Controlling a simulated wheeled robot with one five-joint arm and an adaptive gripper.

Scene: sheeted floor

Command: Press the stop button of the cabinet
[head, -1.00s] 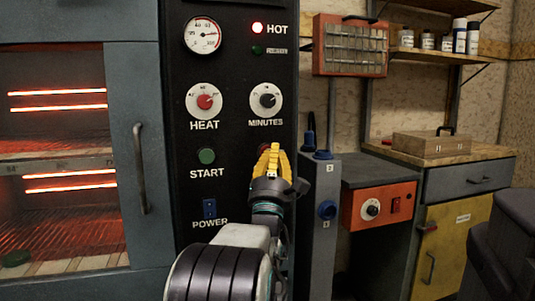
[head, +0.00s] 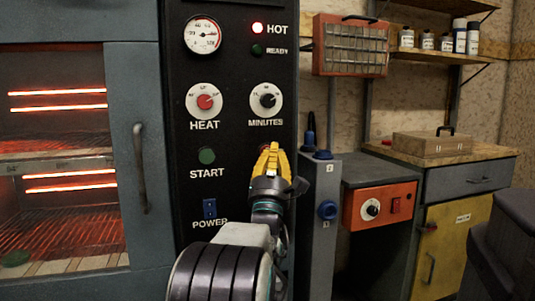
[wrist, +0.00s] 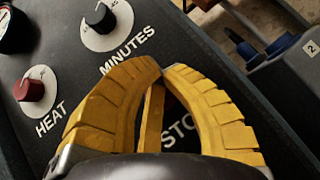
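The cabinet's black control panel (head: 180,120) fills the middle of the head view. My gripper (head: 273,148), with yellow fingers, is in front of its lower right part, below the MINUTES dial (head: 267,101). A sliver of red (head: 263,152) shows beside the fingers, and the stop button is otherwise hidden behind them. In the wrist view my gripper (wrist: 163,69) has its fingertips together, with nothing seen between them. Part of the STOP label (wrist: 179,133) shows between and beside the fingers. I cannot tell whether the tips touch the button.
The green START button (head: 207,156) and blue POWER switch (head: 210,208) are left of my gripper. The HEAT dial (head: 204,102) is above START. A grey post (head: 319,230) with blue knobs stands close on the right.

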